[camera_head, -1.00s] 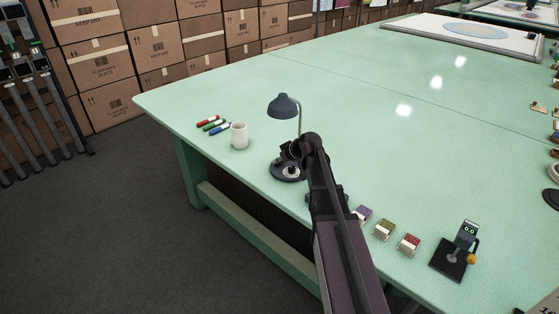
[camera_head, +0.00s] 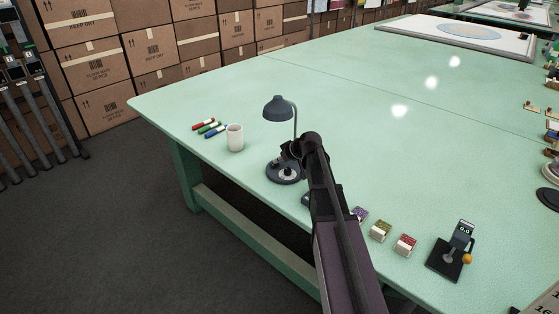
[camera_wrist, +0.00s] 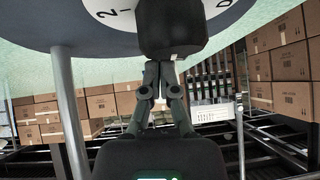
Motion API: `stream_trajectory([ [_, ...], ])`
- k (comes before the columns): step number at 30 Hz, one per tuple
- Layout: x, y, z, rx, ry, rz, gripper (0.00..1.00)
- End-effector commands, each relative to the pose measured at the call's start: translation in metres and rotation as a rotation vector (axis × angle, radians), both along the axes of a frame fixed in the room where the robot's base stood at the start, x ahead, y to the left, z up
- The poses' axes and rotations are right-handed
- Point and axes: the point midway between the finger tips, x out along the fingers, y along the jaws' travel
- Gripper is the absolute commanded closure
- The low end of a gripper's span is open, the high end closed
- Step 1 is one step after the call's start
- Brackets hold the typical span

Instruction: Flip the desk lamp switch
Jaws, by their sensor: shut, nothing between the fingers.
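The desk lamp stands upright near the table's edge, with a dark blue-grey shade (camera_head: 279,108), a thin curved stem (camera_head: 296,125) and a round base (camera_head: 283,174). My gripper (camera_head: 292,152) is over the back of this base, beside the stem, partly hidden by my own wrist. In the wrist view my gripper (camera_wrist: 158,68) is shut and empty. Whether the lamp is lit is unclear.
A white mug (camera_head: 235,138) and several markers (camera_head: 208,128) lie left of the lamp. The green table's middle (camera_head: 370,135) is clear.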

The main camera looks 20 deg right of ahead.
Motion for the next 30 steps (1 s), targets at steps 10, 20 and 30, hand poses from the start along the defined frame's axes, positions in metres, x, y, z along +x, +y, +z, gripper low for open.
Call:
stream_trajectory([
  [10,0.001,-0.001,0.012,0.0,0.0,0.001,1.0],
  [20,0.004,-0.005,0.039,-0.001,0.0,0.001,1.0],
  [30,-0.015,-0.024,0.067,0.001,0.0,-0.002,1.0],
])
